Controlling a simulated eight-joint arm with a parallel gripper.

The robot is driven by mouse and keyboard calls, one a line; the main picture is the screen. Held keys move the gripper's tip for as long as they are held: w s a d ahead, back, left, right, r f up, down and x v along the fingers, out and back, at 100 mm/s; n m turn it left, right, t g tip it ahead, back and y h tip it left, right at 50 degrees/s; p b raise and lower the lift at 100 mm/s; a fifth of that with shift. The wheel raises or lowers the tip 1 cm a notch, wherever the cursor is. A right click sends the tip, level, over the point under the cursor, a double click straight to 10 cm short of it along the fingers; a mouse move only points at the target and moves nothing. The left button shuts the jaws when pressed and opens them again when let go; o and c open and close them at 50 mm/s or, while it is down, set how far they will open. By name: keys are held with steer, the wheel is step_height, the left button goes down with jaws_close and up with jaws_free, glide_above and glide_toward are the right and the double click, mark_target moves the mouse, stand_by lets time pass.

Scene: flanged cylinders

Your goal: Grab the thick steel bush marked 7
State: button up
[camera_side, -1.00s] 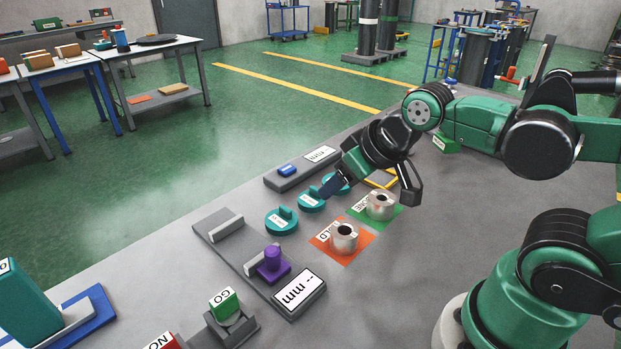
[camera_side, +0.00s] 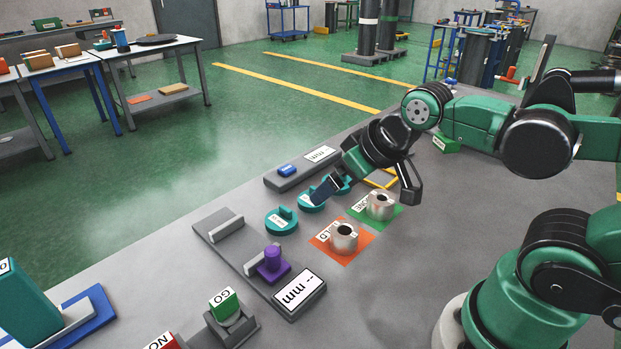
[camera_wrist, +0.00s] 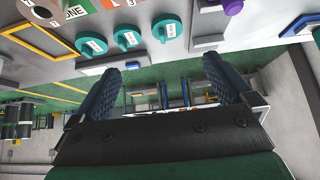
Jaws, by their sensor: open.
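Two steel flanged bushes show in the side view. One bush (camera_side: 344,239) stands upright on an orange pad (camera_side: 325,248), the other (camera_side: 380,207) on a green pad (camera_side: 396,219) behind it. I cannot read a 7 on either there. My gripper (camera_side: 365,197) is open and empty, above and behind the bushes, apart from both. Its two dark fingers (camera_wrist: 160,70) are spread wide in the wrist view.
Several teal knobbed discs (camera_side: 281,221) stand left of the pads, one partly behind my finger. A yellow frame (camera_wrist: 38,42) lies near the green pad. A purple part (camera_side: 271,262) sits on a grey gauge (camera_side: 240,250).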

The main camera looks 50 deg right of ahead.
steer(key=m+g+h, duration=0.1)
steer(key=g, duration=0.3)
glide_toward(381, 201)
steer(key=w+a, duration=0.4)
steer(key=d+f+g, duration=0.1)
steer(key=d, duration=0.1)
steer(key=d+f+g, duration=0.1)
steer(key=d+f, duration=0.1)
steer(key=d+f+m+g+y, duration=0.1)
steer(key=d+f, duration=0.1)
steer(key=shift+s+f, duration=0.1)
steer(key=shift+s, duration=0.3)
steer(key=shift+f, duration=2.8)
jaws_close()
